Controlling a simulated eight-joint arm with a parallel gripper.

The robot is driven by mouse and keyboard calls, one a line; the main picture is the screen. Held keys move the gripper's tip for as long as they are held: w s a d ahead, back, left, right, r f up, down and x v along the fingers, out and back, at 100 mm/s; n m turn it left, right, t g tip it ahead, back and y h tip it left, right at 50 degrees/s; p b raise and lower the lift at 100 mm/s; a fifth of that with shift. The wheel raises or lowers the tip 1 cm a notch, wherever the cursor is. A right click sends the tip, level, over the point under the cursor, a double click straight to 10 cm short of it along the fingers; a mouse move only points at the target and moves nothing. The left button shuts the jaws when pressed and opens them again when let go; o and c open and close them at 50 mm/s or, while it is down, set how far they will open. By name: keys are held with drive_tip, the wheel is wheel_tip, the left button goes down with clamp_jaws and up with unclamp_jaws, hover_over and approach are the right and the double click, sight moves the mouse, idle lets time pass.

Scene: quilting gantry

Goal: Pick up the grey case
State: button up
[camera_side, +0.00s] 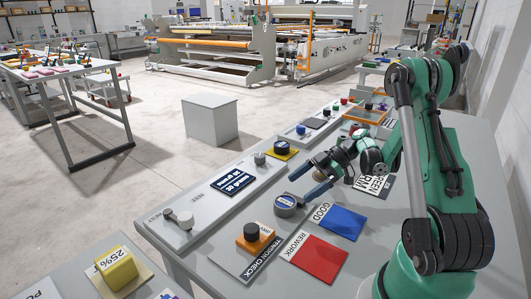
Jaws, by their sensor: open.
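A round grey case (286,206) lies on the table at the upper end of the grey "TENSION CHECK" board (262,262). My gripper (299,187) is open, with its two dark fingers pointing left and down just above and behind the case. The fingertips look close to the case. I cannot tell whether they touch it, but they are not closed around it. Nothing shows between the fingers.
An orange block with a black knob (252,236) stands beside the case. A blue "GOOD" pad (343,222) and a red "REWORK" pad (318,258) lie to the right. A dark display (233,181) and knobs line the left panel.

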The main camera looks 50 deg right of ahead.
sight(286, 201)
drive_tip(key=shift+s+d+f+n, duration=0.25)
drive_tip(key=shift+s+d+n, duration=0.05)
drive_tip(key=shift+a+f+t, duration=0.15)
drive_tip(key=shift+t, duration=0.15)
drive_tip(key=shift+x, duration=2.55)
drive_tip(key=c, duration=1.4)
